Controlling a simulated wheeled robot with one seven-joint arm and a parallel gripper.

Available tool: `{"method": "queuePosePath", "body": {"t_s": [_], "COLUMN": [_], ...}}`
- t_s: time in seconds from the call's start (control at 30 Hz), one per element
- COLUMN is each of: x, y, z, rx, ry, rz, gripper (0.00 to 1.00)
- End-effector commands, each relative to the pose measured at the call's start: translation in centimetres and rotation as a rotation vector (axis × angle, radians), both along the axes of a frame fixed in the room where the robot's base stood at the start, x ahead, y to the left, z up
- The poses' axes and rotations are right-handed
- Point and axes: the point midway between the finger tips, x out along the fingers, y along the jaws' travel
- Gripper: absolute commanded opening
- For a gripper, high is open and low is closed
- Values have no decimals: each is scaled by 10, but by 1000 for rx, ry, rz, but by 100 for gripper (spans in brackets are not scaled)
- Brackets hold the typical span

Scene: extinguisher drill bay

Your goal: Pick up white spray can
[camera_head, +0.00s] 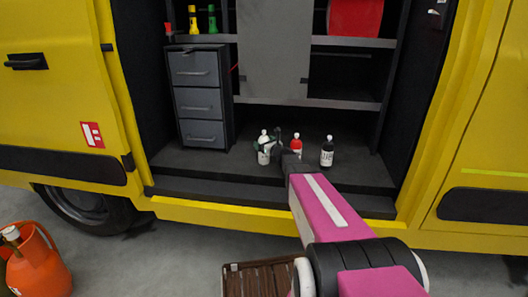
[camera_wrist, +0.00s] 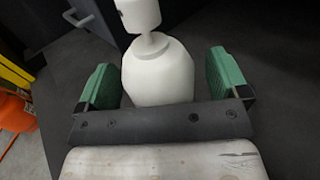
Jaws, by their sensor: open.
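The white spray can (camera_head: 264,151) stands upright on the dark floor of the yellow van, at the left of a small row of bottles. In the wrist view the white can (camera_wrist: 158,72) fills the middle, with its cap and narrow neck towards the top. My gripper (camera_head: 269,146) is at the can in the head view. In the wrist view my gripper (camera_wrist: 160,80) has its green finger pads on either side of the can, with gaps showing, so it is open around it. The can's lower part is hidden by the gripper's bar.
A grey drawer unit (camera_head: 198,97) stands to the left. A shelf (camera_head: 330,99) and a grey panel (camera_head: 274,50) are behind. A brown slatted crate (camera_head: 256,281) is below.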

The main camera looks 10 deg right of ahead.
Motion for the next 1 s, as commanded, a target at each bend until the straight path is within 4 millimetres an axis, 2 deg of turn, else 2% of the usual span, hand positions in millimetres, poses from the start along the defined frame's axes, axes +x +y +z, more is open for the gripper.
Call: {"method": "queuePosePath", "body": {"t_s": [0.2, 0.27, 0.4, 0.77, 1.0], "x": [1, 1, 1, 0, 0], "y": [1, 0, 0, 0, 1], "z": [0, 0, 0, 3, 25], "rx": [0, 0, 0, 0, 0], "ry": [0, 0, 0, 0, -1], "rz": [-1, -1, -1, 0, -1], "gripper": [93, 73, 28, 28, 28]}}
